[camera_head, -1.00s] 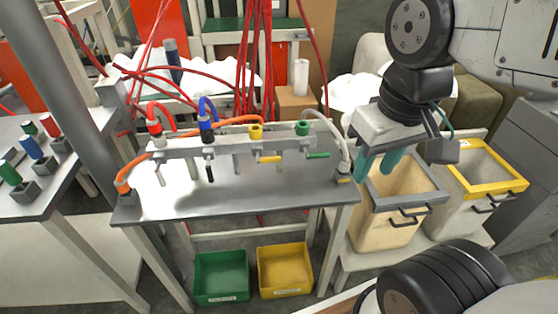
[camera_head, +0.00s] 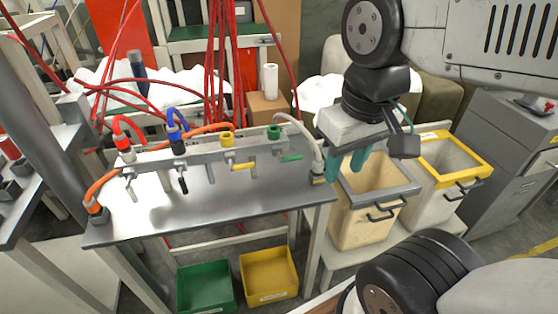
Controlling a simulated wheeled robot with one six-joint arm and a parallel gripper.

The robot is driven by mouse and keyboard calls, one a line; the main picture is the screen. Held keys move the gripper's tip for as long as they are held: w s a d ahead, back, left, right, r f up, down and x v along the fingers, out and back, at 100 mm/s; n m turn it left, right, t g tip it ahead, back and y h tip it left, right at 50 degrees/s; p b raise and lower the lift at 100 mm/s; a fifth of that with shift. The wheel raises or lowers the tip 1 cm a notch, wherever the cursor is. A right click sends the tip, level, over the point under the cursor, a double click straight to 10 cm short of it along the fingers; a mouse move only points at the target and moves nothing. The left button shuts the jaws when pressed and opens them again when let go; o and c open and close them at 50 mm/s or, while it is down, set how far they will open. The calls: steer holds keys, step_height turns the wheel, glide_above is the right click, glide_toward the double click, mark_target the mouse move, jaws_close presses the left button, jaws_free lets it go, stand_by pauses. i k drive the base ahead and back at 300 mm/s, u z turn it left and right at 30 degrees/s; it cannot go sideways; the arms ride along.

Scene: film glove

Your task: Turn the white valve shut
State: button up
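A grey manifold bar (camera_head: 207,154) stands on a metal table (camera_head: 225,198) with a row of small valves. The white valve lever (camera_head: 130,184) is at the left end, below the red fitting (camera_head: 122,143), and hangs downward. The black lever (camera_head: 183,181) also points down. The yellow lever (camera_head: 243,166) and green lever (camera_head: 291,158) lie sideways. My gripper (camera_head: 346,166) has teal fingers, apart and empty. It is over the right end of the table and the grey-rimmed bin, far right of the white lever.
An orange hose (camera_head: 105,180) and a white hose (camera_head: 312,138) loop at the manifold's ends. Red cables (camera_head: 215,60) hang behind it. A grey-rimmed bin (camera_head: 398,190) and a yellow-rimmed bin (camera_head: 470,158) stand right. Green (camera_head: 205,283) and yellow (camera_head: 268,270) trays lie below. The table front is clear.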

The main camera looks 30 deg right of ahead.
mark_target(128, 187)
steer(key=u, duration=1.1)
steer(key=i, duration=0.35)
steer(key=z, duration=0.85)
